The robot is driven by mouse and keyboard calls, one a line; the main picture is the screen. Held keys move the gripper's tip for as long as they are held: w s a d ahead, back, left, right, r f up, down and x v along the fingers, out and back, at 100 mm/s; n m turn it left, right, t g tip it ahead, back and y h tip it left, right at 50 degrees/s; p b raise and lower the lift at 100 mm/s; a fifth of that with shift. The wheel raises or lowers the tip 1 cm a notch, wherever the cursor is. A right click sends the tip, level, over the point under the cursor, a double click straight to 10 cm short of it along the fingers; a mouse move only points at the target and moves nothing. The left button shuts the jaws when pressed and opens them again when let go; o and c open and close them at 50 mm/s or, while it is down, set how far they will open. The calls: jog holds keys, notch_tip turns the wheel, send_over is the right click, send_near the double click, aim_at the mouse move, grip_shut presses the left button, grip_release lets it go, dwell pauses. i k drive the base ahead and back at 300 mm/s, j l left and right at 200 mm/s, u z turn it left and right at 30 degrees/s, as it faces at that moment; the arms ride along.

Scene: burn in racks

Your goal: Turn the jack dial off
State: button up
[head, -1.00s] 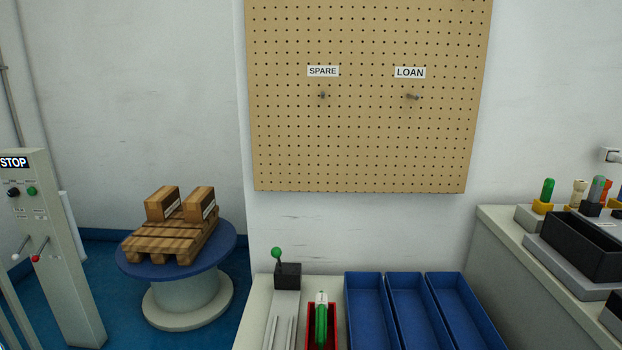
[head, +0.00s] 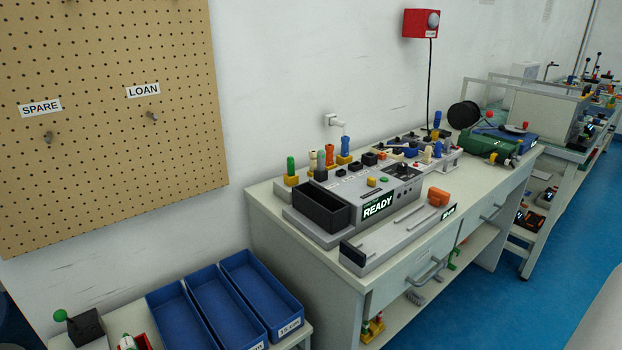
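I cannot pick out a jack dial in the head view now. The nearest thing with controls is a grey bench machine (head: 405,190) with a lit READY display (head: 377,206), and its small knobs and buttons are too small to identify. The grey STOP post, with knobs and levers, is out of view now. My gripper is not in view.
A white workbench (head: 300,262) with drawers runs along the wall, crowded with coloured handles and devices. Blue bins (head: 262,291) stand at lower left below a pegboard (head: 110,120). A second bench row stands at far right. Blue floor (head: 560,270) is open at right.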

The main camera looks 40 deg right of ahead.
aim_at(402, 167)
jog(key=z, duration=1.2)
